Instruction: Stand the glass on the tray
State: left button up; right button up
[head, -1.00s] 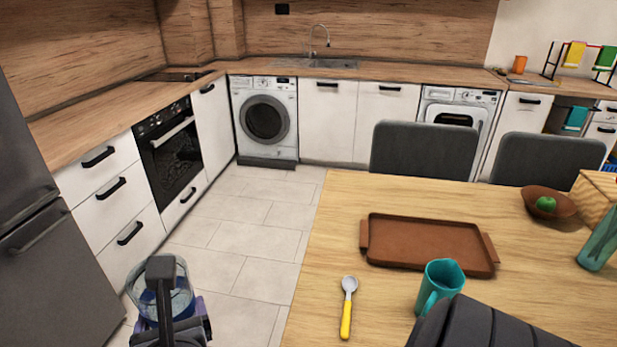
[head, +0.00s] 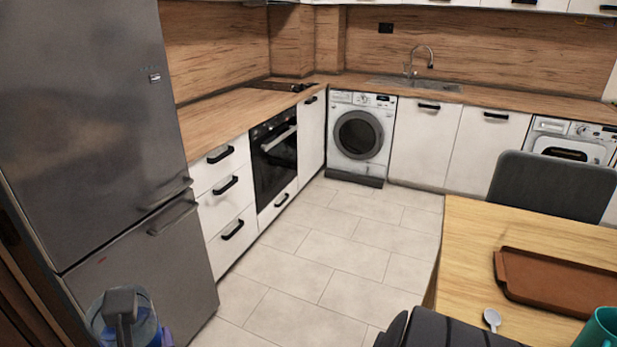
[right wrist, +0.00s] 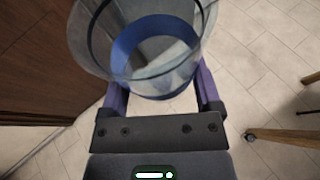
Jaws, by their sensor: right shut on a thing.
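The glass (head: 98,322) is clear with a blue tint and shows at the bottom left of the head view. It also fills the top middle of the right wrist view (right wrist: 140,62). My right gripper (head: 130,328) is shut on it, with a purple finger on either side in the right wrist view (right wrist: 160,85). The glass is held over the floor, away from the table. The brown tray (head: 560,282) lies on the table at the right, cut by the frame edge; its visible part is empty. My left gripper is in neither current view.
The wooden table (head: 478,232) stands at the right, with a spoon (head: 492,318) and a teal mug (head: 602,328) near the tray. A grey chair (head: 552,185) is behind it. A grey fridge (head: 110,130) stands close at left. The tiled floor (head: 335,265) between is clear.

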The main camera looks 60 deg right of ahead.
aim_at(530, 279)
jog(key=i+l+z, duration=0.15)
jog(key=i+z, duration=0.15)
jog(key=z, duration=0.15)
jog(key=i+z, duration=0.25)
jog(key=z, duration=0.15)
jog(key=i+z, duration=0.3)
jog(key=z, duration=0.15)
jog(key=i+j+z, duration=0.15)
jog(key=i+z, duration=0.15)
jog(key=z, duration=0.15)
jog(key=i+l+z, duration=0.2)
jog(key=z, duration=0.25)
jog(key=i+z, duration=0.3)
jog(key=z, duration=0.15)
jog(key=i+z, duration=0.3)
jog(key=z, duration=0.15)
jog(key=i+z, duration=0.25)
jog(key=z, duration=0.15)
jog(key=i+j+z, duration=0.2)
jog(key=z, duration=0.25)
jog(key=i+l+z, duration=0.15)
jog(key=i+z, duration=0.65)
